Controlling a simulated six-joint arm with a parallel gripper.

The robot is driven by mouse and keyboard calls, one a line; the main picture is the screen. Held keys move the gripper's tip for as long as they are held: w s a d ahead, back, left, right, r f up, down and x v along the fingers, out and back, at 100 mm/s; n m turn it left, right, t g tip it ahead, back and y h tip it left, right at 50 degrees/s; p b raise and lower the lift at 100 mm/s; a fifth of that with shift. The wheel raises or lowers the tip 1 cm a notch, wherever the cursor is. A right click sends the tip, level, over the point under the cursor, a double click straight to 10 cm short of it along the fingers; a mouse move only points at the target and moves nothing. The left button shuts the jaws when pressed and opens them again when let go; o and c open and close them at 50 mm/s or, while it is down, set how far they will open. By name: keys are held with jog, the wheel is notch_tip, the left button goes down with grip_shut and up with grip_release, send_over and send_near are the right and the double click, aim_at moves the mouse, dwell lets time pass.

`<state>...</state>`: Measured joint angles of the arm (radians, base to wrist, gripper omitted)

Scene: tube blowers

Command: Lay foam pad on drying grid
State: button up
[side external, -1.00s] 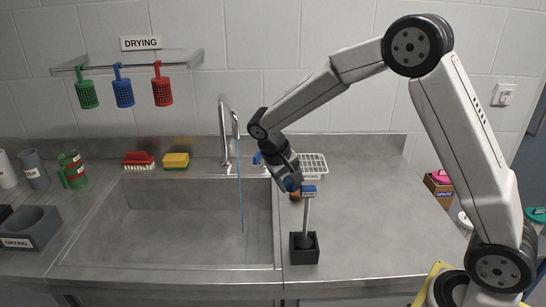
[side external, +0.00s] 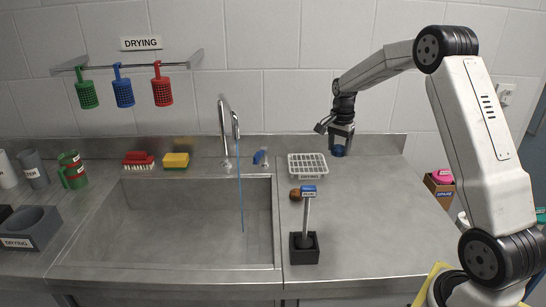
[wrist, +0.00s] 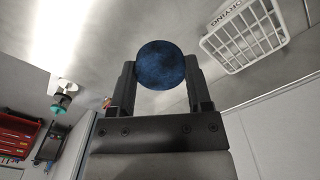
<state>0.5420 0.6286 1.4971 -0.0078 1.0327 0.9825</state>
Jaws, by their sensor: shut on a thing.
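My gripper (side external: 340,141) is above the counter at the back right, to the right of the drying grid. It is shut on a round dark blue foam pad (wrist: 160,65), which shows between the two fingers in the wrist view. In the side view the blue pad (side external: 339,151) shows just below the fingers. The white drying grid (side external: 308,162), a slotted rack with a DRYING label, lies on the counter near the back wall. It also shows at the upper right of the wrist view (wrist: 243,34). The side view does not settle the pad's exact height.
A blue-topped stand (side external: 308,217) rises from a black block, with a brown object (side external: 295,194) behind it. The sink (side external: 175,220) with running tap (side external: 228,130) is left. The right counter (side external: 370,210) is clear.

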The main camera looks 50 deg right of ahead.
jog(key=shift+s+d+m, duration=0.1)
jog(key=shift+d+m, duration=0.2)
jog(key=shift+d, duration=0.25)
jog(key=shift+w+d+f, duration=1.95)
jog(key=shift+w, duration=2)
send_over(316, 167)
jog(key=shift+s+f, duration=0.15)
jog(key=shift+f, duration=2.55)
jog(key=shift+f, duration=0.1)
jog(key=shift+w+d+f, duration=0.1)
jog(key=shift+w+f, duration=0.1)
jog(key=shift+f, duration=1.5)
jog(key=shift+f, duration=0.1)
